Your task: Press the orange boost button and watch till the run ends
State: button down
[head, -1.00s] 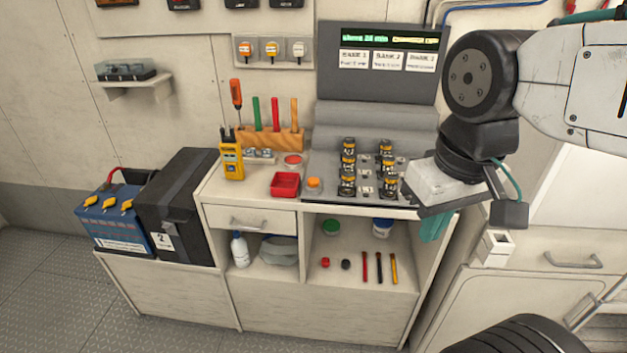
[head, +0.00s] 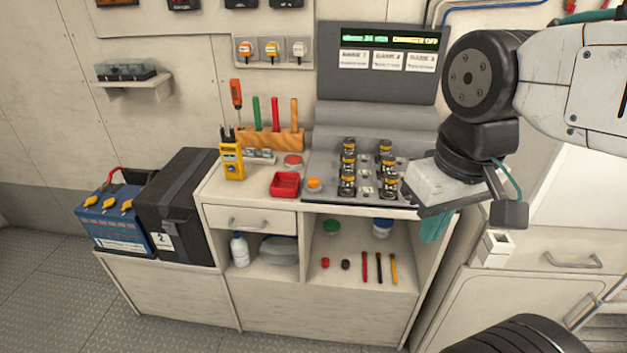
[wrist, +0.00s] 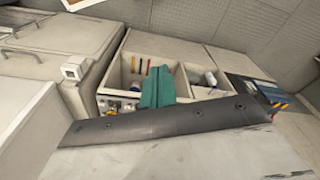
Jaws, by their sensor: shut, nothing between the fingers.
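The orange button (head: 314,184) sits on the counter at the front left corner of the battery panel (head: 365,188). Several black-and-gold cells (head: 348,165) stand upright in the panel. Behind it a grey console has a display (head: 389,39) with lit green and yellow text, too small to read surely; the green part seems to give minutes. Three white labels marked as banks sit below it. My gripper (head: 436,188) is shut and empty, to the right of the button and apart from it, at the panel's right end. The wrist view shows neither the button nor the display.
A red tray (head: 285,184), a red button (head: 292,162) and a yellow meter (head: 232,160) stand left of the orange button. A tool rack (head: 270,138) is behind. Space above the button is clear.

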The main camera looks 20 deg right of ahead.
dwell(0.7)
jog(key=w+d+f+m+t+h, duration=0.1)
jog(key=w+d+f+t+h, duration=0.3)
jog(key=w, duration=0.8)
jog(key=w+d+m+g+h, duration=0.15)
jog(key=w+d, duration=0.35)
jog(key=w, duration=0.8)
jog(key=w+a+f+t, duration=0.1)
jog(key=w, duration=0.3)
jog(key=w+a+t+y, duration=0.1)
jog(key=w+a+t, duration=0.1)
jog(key=w, duration=0.2)
jog(key=w+a+f+t+y, duration=0.1)
jog(key=w, duration=0.3)
jog(key=shift+a+f+m+t+y, duration=0.25)
jog(key=shift+a+f+m+t, duration=0.05)
jog(key=shift+a+m+t, duration=0.1)
jog(key=w+a+m+y, duration=0.2)
jog(key=a+m+y, duration=0.1)
jog(key=a, duration=0.4)
jog(key=shift+w+a+y, duration=0.25)
jog(key=shift+w+y, duration=0.05)
jog(key=shift+y, duration=0.6)
